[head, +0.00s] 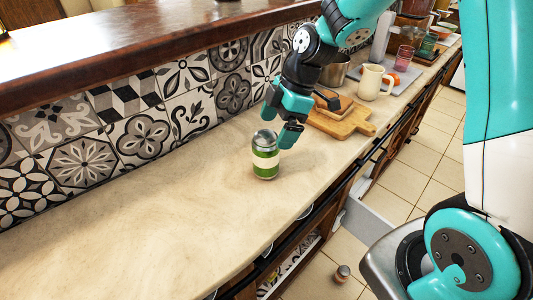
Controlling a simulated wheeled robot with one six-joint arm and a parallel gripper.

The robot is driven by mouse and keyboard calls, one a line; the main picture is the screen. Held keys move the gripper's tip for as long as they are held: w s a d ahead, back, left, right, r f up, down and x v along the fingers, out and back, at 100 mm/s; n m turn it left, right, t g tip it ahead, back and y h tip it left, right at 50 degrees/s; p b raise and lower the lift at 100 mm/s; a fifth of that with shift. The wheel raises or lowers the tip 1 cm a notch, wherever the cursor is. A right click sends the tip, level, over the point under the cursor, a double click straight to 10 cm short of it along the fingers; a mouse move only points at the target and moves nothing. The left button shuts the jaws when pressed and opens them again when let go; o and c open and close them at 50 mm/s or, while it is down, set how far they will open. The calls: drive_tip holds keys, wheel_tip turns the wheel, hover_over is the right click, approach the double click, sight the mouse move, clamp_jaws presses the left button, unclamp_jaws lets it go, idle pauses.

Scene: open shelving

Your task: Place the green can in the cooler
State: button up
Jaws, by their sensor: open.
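The green can (265,163), with a pale band around its middle and a silver lid, stands upright on the stone counter (140,235). My gripper (281,124) is open just above and to the right of the can, its fingers pointing down near the lid. I cannot tell whether a finger touches the can. I cannot identify a cooler in this view.
Behind my gripper are a wooden board (345,119), a cream pitcher (371,82) and a metal pot (335,70). A patterned tile wall (165,140) bounds the counter. The counter's left part is clear. A small jar (342,272) is on the floor.

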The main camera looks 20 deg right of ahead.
sight(271, 135)
drive_tip(key=shift+w+p+x, duration=0.15)
drive_tip(key=shift+p+x, duration=0.15)
drive_tip(key=shift+x, duration=1.15)
drive_tip(key=shift+w+p+x, duration=0.15)
drive_tip(key=shift+p+x, duration=0.15)
drive_tip(key=shift+x, duration=1.2)
drive_tip(key=shift+d+r, duration=0.1)
drive_tip(key=c, duration=1.3)
